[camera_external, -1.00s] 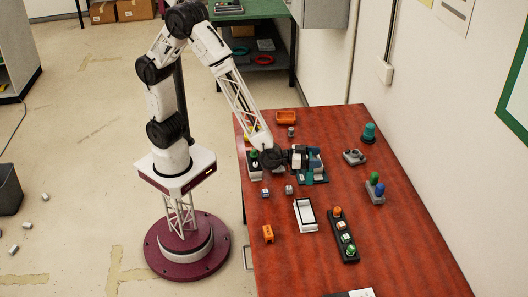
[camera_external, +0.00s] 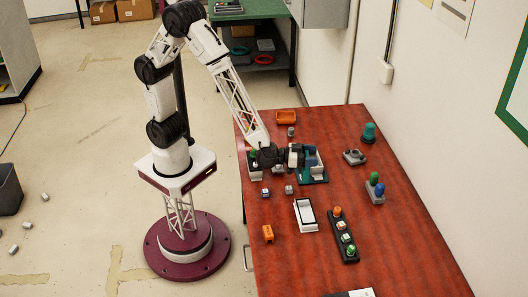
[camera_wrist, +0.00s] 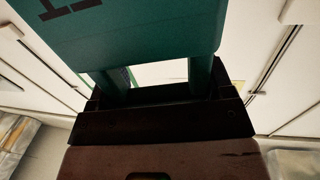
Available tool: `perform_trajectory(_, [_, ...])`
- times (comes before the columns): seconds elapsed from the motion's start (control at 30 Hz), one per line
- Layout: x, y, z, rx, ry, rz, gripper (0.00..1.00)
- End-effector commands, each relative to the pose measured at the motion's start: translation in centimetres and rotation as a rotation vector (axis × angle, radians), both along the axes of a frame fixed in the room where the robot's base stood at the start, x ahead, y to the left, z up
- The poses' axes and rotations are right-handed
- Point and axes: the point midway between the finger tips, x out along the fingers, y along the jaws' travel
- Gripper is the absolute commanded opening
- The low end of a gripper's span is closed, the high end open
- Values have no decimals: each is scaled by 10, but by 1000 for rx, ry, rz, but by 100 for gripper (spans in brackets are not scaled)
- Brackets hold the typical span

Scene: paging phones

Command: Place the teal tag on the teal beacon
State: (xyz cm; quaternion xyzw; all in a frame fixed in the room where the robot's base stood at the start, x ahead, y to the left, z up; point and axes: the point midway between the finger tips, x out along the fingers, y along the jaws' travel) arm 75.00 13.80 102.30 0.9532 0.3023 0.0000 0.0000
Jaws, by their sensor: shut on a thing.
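My gripper (camera_external: 300,156) is low over the left side of the red table, pointing right, at a teal-and-dark stand (camera_external: 313,178). A teal piece with a dark mark, seemingly the teal tag (camera_wrist: 135,35), fills the top of the wrist view. My gripper is shut on it; the contact itself is hard to make out. In the external view the tag is too small to separate from the stand. The teal beacon (camera_external: 369,131), a teal dome on a dark base, stands near the table's back right edge, apart from my gripper.
A grey dark-topped device (camera_external: 354,157) lies between stand and beacon. A grey base with green and blue beacons (camera_external: 375,189) stands at right. A black strip with coloured tops (camera_external: 345,238) and a white tray (camera_external: 306,215) lie in front. An orange tray (camera_external: 286,117) is at the back.

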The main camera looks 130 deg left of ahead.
Motion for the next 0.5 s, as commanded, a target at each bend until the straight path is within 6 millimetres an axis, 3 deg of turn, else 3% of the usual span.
perform_trajectory(0.27, [0,2,1,0,-1,1,33])
perform_trajectory(0.5, [3,19,5,-2,-4,7,33])
